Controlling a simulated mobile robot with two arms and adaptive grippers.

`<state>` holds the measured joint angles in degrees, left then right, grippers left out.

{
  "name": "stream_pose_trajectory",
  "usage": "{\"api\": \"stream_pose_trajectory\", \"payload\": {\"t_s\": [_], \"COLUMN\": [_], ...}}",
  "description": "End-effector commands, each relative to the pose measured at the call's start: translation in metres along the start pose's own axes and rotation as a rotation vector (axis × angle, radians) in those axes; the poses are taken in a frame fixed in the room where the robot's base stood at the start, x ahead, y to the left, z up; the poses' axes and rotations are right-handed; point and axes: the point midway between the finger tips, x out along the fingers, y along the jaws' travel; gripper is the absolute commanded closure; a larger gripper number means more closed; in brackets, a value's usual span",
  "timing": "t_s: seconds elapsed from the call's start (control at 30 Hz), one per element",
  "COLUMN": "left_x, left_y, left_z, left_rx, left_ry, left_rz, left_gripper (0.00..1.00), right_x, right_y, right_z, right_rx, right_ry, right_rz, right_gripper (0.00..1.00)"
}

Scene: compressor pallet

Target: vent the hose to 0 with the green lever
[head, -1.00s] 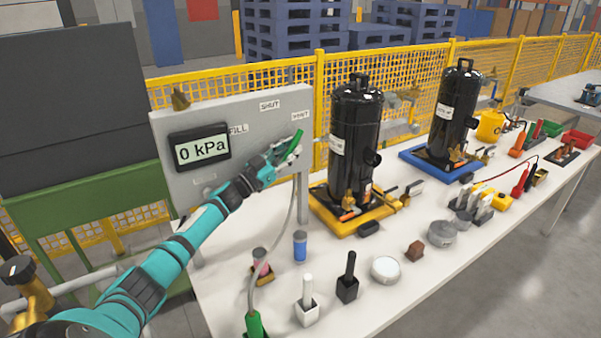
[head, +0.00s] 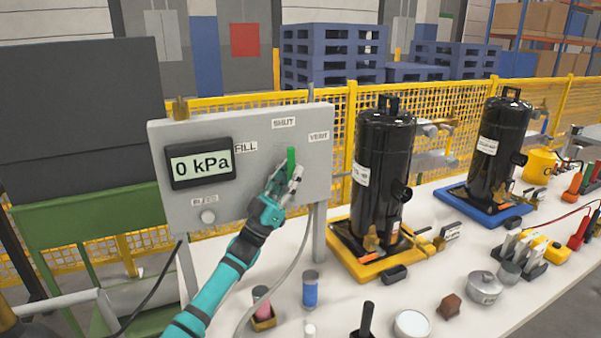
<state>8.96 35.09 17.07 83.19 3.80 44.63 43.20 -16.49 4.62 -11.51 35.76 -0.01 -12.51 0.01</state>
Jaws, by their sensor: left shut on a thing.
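The grey panel (head: 240,140) stands at the left of the table, with labels FILL, SHUT (head: 284,123) and VENT (head: 319,137). Its display (head: 199,163) reads 0 kPa. The green lever (head: 291,161) points upward, towards the SHUT label. My left gripper (head: 286,176) is shut on the green lever, and its fingers hide the lever's lower part and pivot. The grey hose (head: 290,265) hangs down beside the panel's right post. My right gripper is not in view.
Two black compressors stand right of the panel, one in a yellow tray (head: 372,273), one in a blue tray (head: 480,213). A yellow mesh fence (head: 345,120) runs behind.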

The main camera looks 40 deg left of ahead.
Motion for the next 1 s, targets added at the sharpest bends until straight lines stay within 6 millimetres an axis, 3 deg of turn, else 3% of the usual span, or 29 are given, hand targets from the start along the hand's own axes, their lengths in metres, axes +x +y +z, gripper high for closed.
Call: {"api": "stream_pose_trajectory", "payload": {"t_s": [0.37, 0.4, 0.5, 0.77, 0.87, 1.0], "left_x": [-0.003, -0.003, -0.003, -0.003, -0.011, -0.036], "left_y": [0.002, 0.002, 0.002, 0.001, 0.001, 0.001], "left_z": [0.002, 0.002, 0.002, 0.0, 0.0, 0.001], "left_rx": [-0.001, -0.001, -0.001, -0.001, -0.002, -0.003], "left_ry": [-0.002, -0.002, -0.002, 0.001, 0.0, -0.003], "left_rz": [0.002, 0.003, 0.002, 0.0, 0.0, -0.002], "left_gripper": [1.0, 0.82, 0.73, 0.73, 0.73, 0.73], "right_x": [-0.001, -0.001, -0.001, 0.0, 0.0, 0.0], "right_y": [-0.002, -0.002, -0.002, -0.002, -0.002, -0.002], "right_z": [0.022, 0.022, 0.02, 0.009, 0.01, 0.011], "right_rx": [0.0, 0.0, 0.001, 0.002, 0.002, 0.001], "right_ry": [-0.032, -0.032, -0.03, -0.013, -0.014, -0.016], "right_rz": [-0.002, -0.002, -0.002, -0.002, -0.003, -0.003], "right_gripper": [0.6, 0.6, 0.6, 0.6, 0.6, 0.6]}}
